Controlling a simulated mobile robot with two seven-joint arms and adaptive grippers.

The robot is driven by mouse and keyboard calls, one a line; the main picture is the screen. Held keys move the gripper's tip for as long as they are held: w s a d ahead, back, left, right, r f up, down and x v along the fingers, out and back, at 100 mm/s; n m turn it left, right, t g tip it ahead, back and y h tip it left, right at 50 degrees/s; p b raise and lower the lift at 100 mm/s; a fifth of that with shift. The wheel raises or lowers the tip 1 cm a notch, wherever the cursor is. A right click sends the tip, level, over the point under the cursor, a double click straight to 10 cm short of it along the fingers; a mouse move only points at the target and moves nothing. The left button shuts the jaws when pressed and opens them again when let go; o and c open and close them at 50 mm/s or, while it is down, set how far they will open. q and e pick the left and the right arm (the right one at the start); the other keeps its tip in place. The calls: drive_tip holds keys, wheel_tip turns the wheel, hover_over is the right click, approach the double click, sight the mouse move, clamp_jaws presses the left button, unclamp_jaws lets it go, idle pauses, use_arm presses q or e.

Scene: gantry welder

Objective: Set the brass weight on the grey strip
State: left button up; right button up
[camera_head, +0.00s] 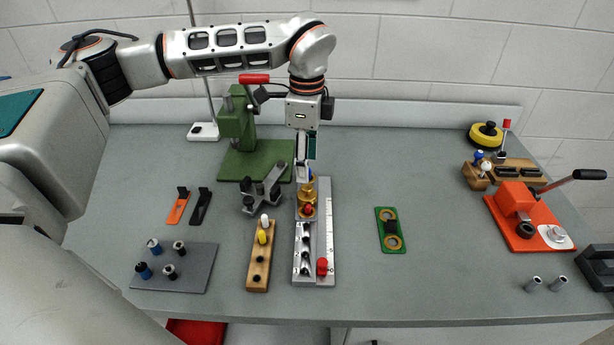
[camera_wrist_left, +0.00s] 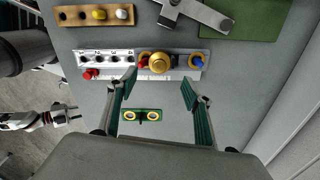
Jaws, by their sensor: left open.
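The brass weight (camera_head: 307,208) is a round gold piece at the far part of a long pale metal fixture (camera_head: 328,235), which seems to be the grey strip. In the left wrist view the weight (camera_wrist_left: 159,64) shows from above, over the fixture (camera_wrist_left: 110,58); whether it touches the fixture I cannot tell. My left gripper (camera_head: 305,172) points down just above the weight. In the left wrist view its green-padded fingers (camera_wrist_left: 159,82) are apart, with the weight beyond and between the tips, not gripped. My right gripper (camera_wrist_left: 72,117) shows small at the left; its jaws are unclear.
A red knob (camera_head: 322,266) stands at the fixture's near end. A wooden peg block (camera_head: 258,270) and a dark clamp (camera_head: 262,192) stand left of it; the green press (camera_head: 238,130) is behind. A green plate (camera_head: 390,230) lies right, with clear bench around it.

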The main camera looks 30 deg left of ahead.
use_arm(q)
wheel_tip(320, 180, up, 6)
idle(0.7)
